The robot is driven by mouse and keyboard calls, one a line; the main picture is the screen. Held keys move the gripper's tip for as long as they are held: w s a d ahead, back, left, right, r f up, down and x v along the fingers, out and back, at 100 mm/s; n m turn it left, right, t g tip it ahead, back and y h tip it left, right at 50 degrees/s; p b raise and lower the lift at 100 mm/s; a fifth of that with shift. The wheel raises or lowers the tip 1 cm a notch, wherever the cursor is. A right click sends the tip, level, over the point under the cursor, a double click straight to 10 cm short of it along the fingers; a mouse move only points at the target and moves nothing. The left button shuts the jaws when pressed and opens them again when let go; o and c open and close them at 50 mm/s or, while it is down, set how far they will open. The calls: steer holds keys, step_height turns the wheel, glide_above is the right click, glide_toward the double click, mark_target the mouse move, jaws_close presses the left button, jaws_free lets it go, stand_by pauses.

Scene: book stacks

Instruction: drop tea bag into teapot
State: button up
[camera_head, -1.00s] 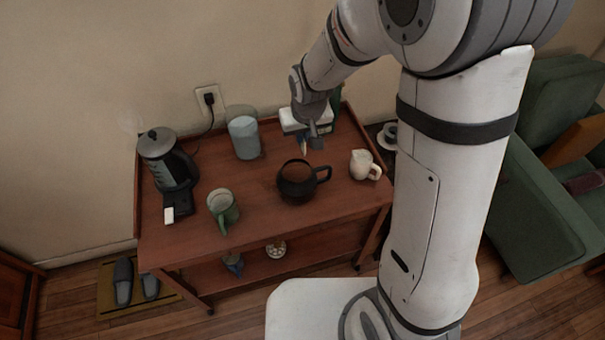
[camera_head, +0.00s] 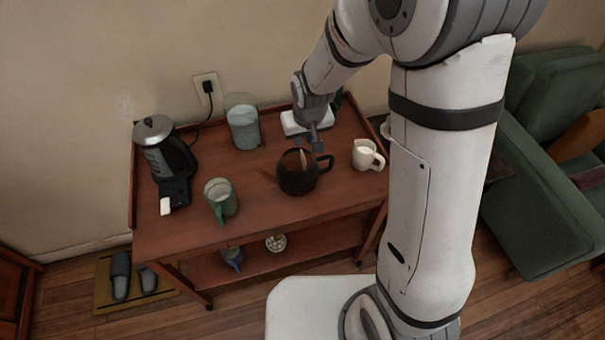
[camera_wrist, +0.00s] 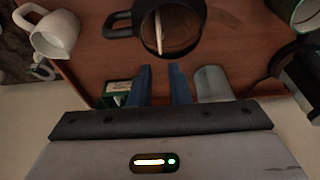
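The dark teapot (camera_head: 297,184) stands lidless on the wooden trolley; it also shows at the top of the wrist view (camera_wrist: 193,42). A thin, pale strip, apparently the tea bag (camera_wrist: 160,33), shows within the pot's mouth, and in the head view (camera_head: 303,157) it slants up near the rim. How deep it sits is unclear. My gripper (camera_wrist: 162,68) has its blue fingers apart with an empty gap; the strip lies beyond their tips. In the head view my gripper (camera_head: 318,146) is just behind and right of the pot's mouth.
A white jug (camera_head: 366,155) stands right of the pot, a green mug (camera_head: 221,202) to its left. A blue-grey canister (camera_head: 244,130) and a black kettle (camera_head: 165,160) stand on the left side. A green box (camera_wrist: 116,93) shows beside my fingers in the wrist view.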

steer(key=shift+o, duration=1.3)
steer(key=shift+r, duration=0.1)
steer(key=v, duration=0.7)
steer(key=shift+r, duration=0.35)
steer(key=shift+s, duration=0.1)
steer(key=s+d+r+m, duration=0.1)
steer(key=s+d+r, duration=0.3)
steer(key=s+d, duration=0.3)
steer(key=s+d+r+m, duration=0.2)
steer(key=s+d, duration=0.4)
steer(key=s, duration=0.4)
steer(key=shift+d+r+h, duration=0.35)
steer(key=shift+r+h, duration=0.05)
steer(key=shift+r, duration=0.5)
